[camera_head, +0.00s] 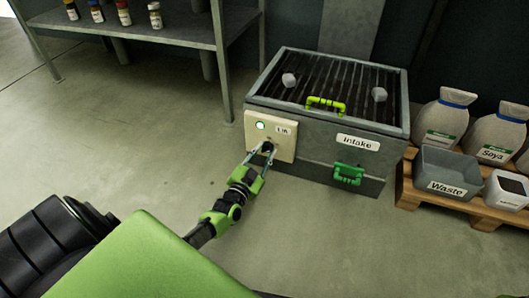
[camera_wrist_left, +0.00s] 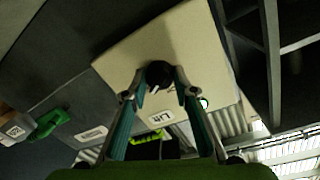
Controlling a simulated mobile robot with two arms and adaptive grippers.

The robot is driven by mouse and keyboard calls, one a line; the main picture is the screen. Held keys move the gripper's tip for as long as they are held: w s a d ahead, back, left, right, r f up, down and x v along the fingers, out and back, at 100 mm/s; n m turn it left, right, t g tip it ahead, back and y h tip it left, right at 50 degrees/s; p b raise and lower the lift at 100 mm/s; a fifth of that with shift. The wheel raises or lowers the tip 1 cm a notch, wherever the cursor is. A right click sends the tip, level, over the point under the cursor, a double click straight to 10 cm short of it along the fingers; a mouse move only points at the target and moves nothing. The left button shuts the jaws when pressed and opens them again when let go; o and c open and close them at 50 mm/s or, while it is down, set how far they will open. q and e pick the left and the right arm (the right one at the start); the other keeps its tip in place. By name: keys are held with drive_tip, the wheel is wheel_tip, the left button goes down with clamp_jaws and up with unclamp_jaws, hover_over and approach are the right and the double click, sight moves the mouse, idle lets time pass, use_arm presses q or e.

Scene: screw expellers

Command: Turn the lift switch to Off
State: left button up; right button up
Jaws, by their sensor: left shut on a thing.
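The lift switch is a dark round knob (camera_wrist_left: 158,73) with a white mark, set on a cream panel (camera_head: 286,151) on the side of the grey intake box (camera_head: 318,150). The panel carries a "Lift" label (camera_head: 283,129) and a lit green lamp (camera_head: 260,126). My left gripper (camera_head: 263,152) reaches the panel from the front. In the left wrist view its two fingers (camera_wrist_left: 160,84) are shut on the knob, one on each side. The fingers partly cover the knob in the head view. My right gripper is not in view.
The intake box has a grated top with two pale lumps (camera_head: 289,80), a yellow-green handle (camera_head: 326,104) and a green front handle (camera_head: 348,174). A pallet with sacks and a Waste bin (camera_head: 446,174) stands right. A shelf (camera_head: 150,30) stands behind left. The floor between is clear.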

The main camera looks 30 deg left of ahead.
use_arm(q)
drive_tip(key=n, duration=0.6)
drive_tip(key=shift+f+p, duration=0.1)
drive_tip(key=shift+p, duration=0.25)
drive_tip(key=n, duration=0.6)
drive_tip(key=shift+t+y, duration=0.3)
drive_tip(key=shift+y, duration=0.1)
drive_tip(key=shift+f+n, duration=0.1)
drive_tip(key=shift+n, duration=0.2)
drive_tip(key=o, duration=1.1)
